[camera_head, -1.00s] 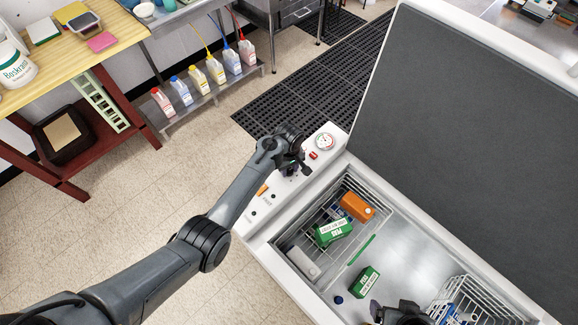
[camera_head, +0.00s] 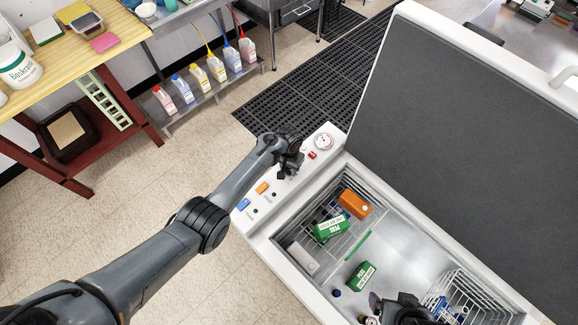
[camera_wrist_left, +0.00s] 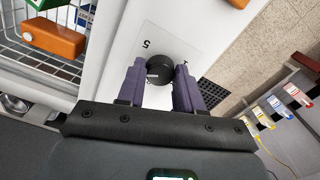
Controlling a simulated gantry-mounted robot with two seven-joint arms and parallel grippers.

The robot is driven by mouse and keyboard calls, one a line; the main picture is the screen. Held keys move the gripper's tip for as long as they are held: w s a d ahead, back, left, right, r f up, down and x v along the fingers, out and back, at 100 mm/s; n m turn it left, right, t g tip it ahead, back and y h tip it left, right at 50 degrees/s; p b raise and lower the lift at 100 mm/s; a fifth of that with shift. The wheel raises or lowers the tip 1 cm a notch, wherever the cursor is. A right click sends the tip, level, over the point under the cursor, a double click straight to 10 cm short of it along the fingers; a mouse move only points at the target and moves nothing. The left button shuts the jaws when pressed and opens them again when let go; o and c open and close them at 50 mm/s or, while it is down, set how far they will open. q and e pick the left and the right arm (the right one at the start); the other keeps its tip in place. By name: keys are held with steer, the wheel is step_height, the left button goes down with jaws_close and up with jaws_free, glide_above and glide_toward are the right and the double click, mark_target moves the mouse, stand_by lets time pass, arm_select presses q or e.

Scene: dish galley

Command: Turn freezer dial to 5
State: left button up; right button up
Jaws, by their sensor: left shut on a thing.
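The freezer (camera_head: 262,240) stands with its lid raised, and its control panel runs along the left edge. In the left wrist view the black dial (camera_wrist_left: 157,69) sits on a white plate (camera_wrist_left: 190,45) with a printed 5 beside it. My left gripper (camera_head: 290,170) is at the panel. Its purple fingers (camera_wrist_left: 160,82) are on either side of the dial, shut on it. The dial's pointer is too small to read. In the head view the gripper hides the dial. My right gripper (camera_head: 400,312) shows only in part at the bottom edge, above the freezer; its fingers are unclear.
A round gauge (camera_head: 323,142) and a red switch (camera_head: 312,155) sit near the dial; orange (camera_head: 262,188) and blue (camera_head: 244,204) switches lie nearer. Inside are an orange box (camera_head: 355,203), green boxes (camera_head: 331,229) and wire baskets. The raised lid (camera_head: 470,130) stands on the right.

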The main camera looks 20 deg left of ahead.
arm_select(q)
steer(key=m, duration=0.5)
steer(key=shift+m, duration=0.3)
steer(key=m, duration=0.5)
stand_by(0.4)
steer(key=o, duration=1)
steer(key=shift+o, duration=0.2)
